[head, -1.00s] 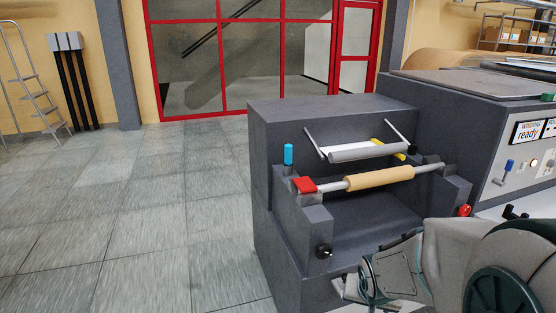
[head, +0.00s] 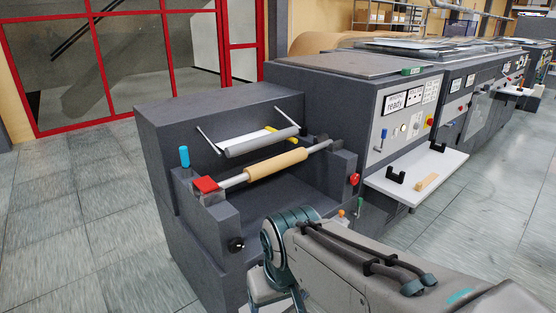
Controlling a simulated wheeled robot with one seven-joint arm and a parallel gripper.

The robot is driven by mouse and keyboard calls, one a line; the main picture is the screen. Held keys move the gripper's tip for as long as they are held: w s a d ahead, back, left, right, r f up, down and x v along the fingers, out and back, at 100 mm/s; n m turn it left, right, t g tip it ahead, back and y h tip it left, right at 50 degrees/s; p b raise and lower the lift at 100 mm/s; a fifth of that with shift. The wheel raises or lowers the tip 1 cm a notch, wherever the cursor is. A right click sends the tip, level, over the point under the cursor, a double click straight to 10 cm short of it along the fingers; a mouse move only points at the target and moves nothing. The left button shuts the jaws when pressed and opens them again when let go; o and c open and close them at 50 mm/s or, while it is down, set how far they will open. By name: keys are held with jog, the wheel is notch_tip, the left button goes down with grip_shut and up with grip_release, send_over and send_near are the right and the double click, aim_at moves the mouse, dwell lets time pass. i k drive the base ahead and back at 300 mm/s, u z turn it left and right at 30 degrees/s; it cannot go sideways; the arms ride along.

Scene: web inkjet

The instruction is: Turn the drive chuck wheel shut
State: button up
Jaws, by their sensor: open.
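The unwind stand (head: 225,110) is a dark grey box with a tan-cored roll (head: 277,165) on a shaft across its front. A black round knob (head: 236,244) with a small pale mark sits on the front of its left support. A red knob (head: 354,179) sits at the right support. I cannot tell for sure which is the drive chuck wheel, or how far either is turned. My arm (head: 380,265) reaches in from the lower right, and its teal joint is in front of the stand's lower right part. My gripper's fingers do not show.
A control panel (head: 405,115) reading "ready" and a white shelf (head: 420,175) with black brackets are on the right. Open tiled floor (head: 70,210) lies at left.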

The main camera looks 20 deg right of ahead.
aim_at(354, 178)
jog(key=z, duration=2)
jog(key=i, duration=1.55)
jog(key=u, duration=1.95)
